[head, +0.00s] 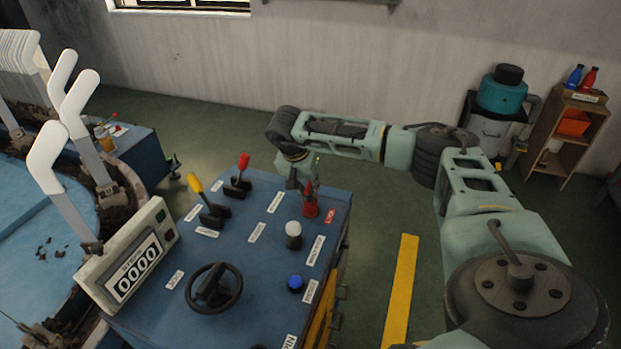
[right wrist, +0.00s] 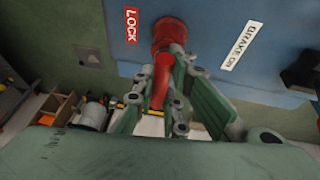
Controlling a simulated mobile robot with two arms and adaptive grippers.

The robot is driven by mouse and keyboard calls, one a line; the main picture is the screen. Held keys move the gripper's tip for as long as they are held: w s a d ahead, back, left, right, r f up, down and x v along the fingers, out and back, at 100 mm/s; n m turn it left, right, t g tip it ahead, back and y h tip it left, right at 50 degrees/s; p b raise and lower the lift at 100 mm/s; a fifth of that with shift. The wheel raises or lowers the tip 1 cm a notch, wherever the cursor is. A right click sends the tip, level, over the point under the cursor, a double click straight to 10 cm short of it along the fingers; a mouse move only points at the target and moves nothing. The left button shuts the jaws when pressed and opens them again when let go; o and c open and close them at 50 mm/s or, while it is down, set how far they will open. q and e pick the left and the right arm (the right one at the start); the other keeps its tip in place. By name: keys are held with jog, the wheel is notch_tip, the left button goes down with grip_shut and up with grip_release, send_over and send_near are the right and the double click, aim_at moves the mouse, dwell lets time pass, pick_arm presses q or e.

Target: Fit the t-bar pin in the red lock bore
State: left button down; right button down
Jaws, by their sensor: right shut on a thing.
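The red lock bore (right wrist: 170,35) is a round red collar on the blue console top, beside the red LOCK label (right wrist: 131,27). In the head view the red lock bore (head: 310,211) stands near the console's far right corner. My right gripper (head: 306,187) is right above it. In the right wrist view my right gripper (right wrist: 167,72) is shut on the red t-bar pin (right wrist: 159,88), whose far end meets the collar. I cannot tell how deep it sits, and the fingers hide part of it. My left gripper is not in view.
The blue console (head: 240,270) carries a red-knobbed lever (head: 240,172), a yellow-knobbed lever (head: 205,200), a white knob (head: 293,235), a blue button (head: 296,283), a handwheel (head: 214,289) and a counter box (head: 130,265). A wooden shelf (head: 560,135) stands at the back right.

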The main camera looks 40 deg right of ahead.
jog(key=shift+f, duration=0.4)
jog(key=c, duration=1.7)
grip_release()
jog(key=v, duration=1.2)
jog(key=shift+s, duration=0.1)
